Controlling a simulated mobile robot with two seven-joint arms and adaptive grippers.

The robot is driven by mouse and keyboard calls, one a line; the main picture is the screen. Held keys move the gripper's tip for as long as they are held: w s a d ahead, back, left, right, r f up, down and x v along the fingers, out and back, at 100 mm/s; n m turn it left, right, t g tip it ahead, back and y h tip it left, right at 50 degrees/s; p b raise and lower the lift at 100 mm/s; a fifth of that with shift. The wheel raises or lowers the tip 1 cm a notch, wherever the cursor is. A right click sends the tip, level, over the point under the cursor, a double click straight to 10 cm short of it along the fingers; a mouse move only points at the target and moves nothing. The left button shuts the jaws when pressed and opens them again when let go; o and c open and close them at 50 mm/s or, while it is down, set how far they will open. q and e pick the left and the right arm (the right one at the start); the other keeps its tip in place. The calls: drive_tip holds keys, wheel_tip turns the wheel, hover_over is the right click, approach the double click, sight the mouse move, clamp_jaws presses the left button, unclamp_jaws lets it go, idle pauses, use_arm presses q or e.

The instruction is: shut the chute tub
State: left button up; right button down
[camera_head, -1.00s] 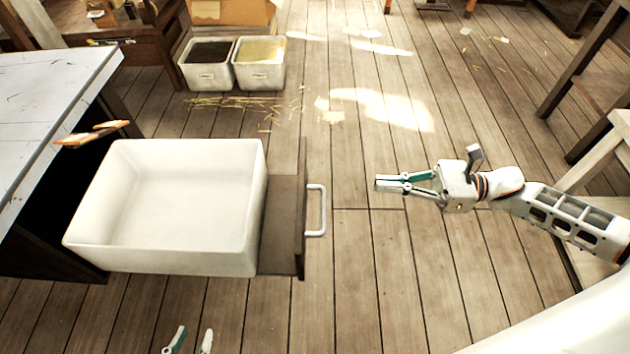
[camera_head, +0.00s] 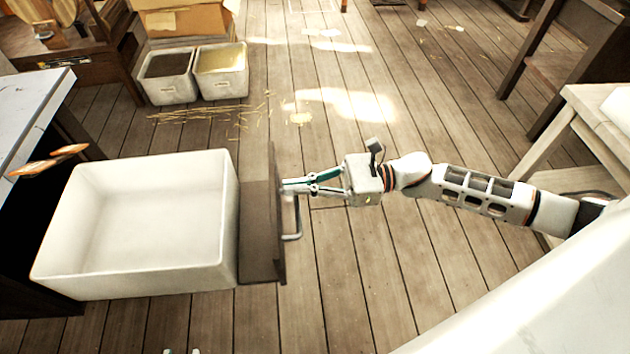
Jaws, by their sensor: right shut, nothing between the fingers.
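The chute tub (camera_head: 135,268) is a white rectangular open-topped tub, empty inside. It sits on a pulled-out drawer with a dark wooden front (camera_head: 262,225), standing out to the right of the bench. A grey bar handle (camera_head: 294,225) is on the right face of that front. My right gripper (camera_head: 284,186) is shut and empty, pointing left, its tips at the drawer front near the handle's far end. I cannot tell whether the tips touch. Only specks of my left gripper (camera_head: 182,351) show at the bottom edge.
The pale-topped bench (camera_head: 30,98) is at the left, with orange-edged pieces (camera_head: 48,160) sticking out above the tub's left side. Two small bins (camera_head: 193,75) and a cardboard box (camera_head: 185,20) stand at the back. The wooden floor (camera_head: 400,270) right of the drawer is clear.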

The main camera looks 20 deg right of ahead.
drive_tip(key=shift+a, duration=0.3)
use_arm(q)
drive_tip(key=shift+a, duration=0.1)
use_arm(e)
drive_tip(key=shift+w, duration=0.1)
